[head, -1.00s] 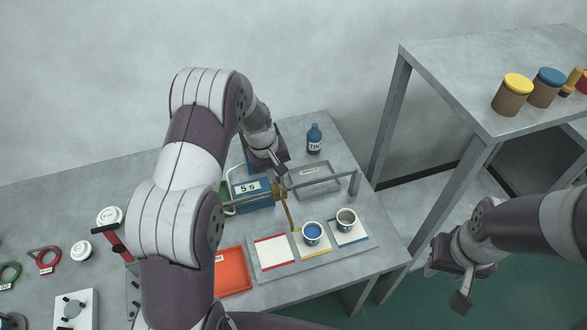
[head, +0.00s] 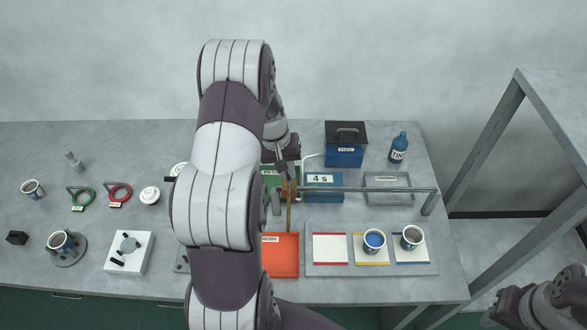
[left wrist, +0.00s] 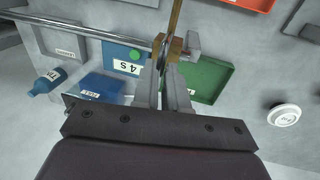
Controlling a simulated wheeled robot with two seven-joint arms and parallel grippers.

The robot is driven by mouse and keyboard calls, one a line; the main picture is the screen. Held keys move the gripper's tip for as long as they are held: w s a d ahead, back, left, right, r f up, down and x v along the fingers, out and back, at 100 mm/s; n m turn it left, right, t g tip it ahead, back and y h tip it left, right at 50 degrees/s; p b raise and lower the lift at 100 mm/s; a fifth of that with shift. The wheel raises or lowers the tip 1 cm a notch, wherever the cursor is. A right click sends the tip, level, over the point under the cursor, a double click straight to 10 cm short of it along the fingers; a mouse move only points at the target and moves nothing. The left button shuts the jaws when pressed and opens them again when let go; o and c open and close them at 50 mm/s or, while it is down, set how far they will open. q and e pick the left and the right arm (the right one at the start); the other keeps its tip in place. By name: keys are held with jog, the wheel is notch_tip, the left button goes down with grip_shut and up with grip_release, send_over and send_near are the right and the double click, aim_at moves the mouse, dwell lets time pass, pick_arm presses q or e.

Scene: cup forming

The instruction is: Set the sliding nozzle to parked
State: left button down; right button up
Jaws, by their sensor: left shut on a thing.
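The sliding nozzle (head: 291,190) is a brass block with a thin brass spout on a horizontal grey rail (head: 370,189). It is at the rail's left end, close to the grey end post (head: 276,203). The spout points down over the orange tray (head: 282,262). The block also shows in the left wrist view (left wrist: 176,46). My left gripper (left wrist: 164,72) is shut on the nozzle from behind; in the head view (head: 288,172) its fingers are small and partly hidden. My right gripper (head: 553,302) is far off at the lower right, its jaws unclear.
A blue box reading 4 s (head: 323,187) stands behind the rail, with a green tray (left wrist: 208,80) beside it. Right of the orange tray, a grey tray (head: 345,269) has coloured pads with two cups. A blue bottle (head: 399,148) stands at the back right.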

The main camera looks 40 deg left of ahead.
pick_arm(q)
jog(key=shift+a, duration=0.15)
pick_arm(e)
jog(key=shift+a, duration=0.1)
